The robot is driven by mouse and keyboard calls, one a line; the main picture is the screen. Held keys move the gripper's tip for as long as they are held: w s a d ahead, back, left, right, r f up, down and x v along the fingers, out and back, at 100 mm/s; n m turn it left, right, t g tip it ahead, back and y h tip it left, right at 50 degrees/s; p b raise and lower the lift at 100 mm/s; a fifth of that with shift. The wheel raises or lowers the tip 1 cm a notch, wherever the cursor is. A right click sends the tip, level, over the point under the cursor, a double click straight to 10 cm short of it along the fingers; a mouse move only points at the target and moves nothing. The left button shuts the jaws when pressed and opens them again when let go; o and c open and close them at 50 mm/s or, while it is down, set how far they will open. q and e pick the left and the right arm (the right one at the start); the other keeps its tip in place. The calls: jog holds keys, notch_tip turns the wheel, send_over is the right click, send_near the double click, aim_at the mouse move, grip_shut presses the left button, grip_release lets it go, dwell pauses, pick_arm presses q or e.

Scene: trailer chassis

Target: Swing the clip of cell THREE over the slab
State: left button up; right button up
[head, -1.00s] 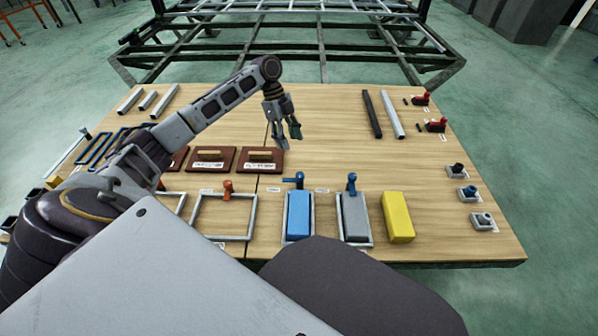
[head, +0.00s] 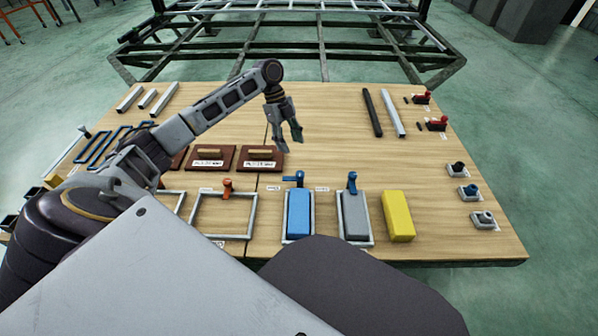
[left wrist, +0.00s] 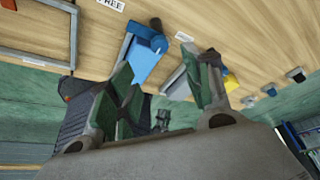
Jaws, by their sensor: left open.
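The blue slab (head: 299,215) lies in a pale rectangular frame (head: 286,232) near the table's front. A blue clip (head: 293,180) sits at the frame's far edge, its arm pointing left, apart from the slab top. In the left wrist view the slab (left wrist: 146,64) and clip (left wrist: 158,38) show behind the fingers. A small label (left wrist: 109,4), partly cut off, reads "REE" beside this frame. My left gripper (head: 288,146) is open and empty, above the table beyond the clip; its green-padded fingers (left wrist: 165,88) are spread in the wrist view. My right gripper is out of view.
A grey slab (head: 354,213) with its own blue clip (head: 352,182) and a yellow block (head: 397,215) stand to the right. An empty frame with an orange clip (head: 227,188) is to the left. Brown boards (head: 262,158) lie left of my gripper. Table centre right is clear.

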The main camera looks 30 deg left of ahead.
aim_at(300, 173)
pick_arm(q)
jog(key=shift+b+x, duration=2.35)
jog(key=shift+x, duration=3.7)
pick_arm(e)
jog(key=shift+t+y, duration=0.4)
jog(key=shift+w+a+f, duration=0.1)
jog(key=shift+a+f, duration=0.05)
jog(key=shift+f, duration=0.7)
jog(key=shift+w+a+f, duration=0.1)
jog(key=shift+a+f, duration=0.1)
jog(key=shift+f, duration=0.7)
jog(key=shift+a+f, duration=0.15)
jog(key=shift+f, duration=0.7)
pick_arm(q)
jog(key=shift+c, duration=0.3)
jog(key=c, duration=0.9)
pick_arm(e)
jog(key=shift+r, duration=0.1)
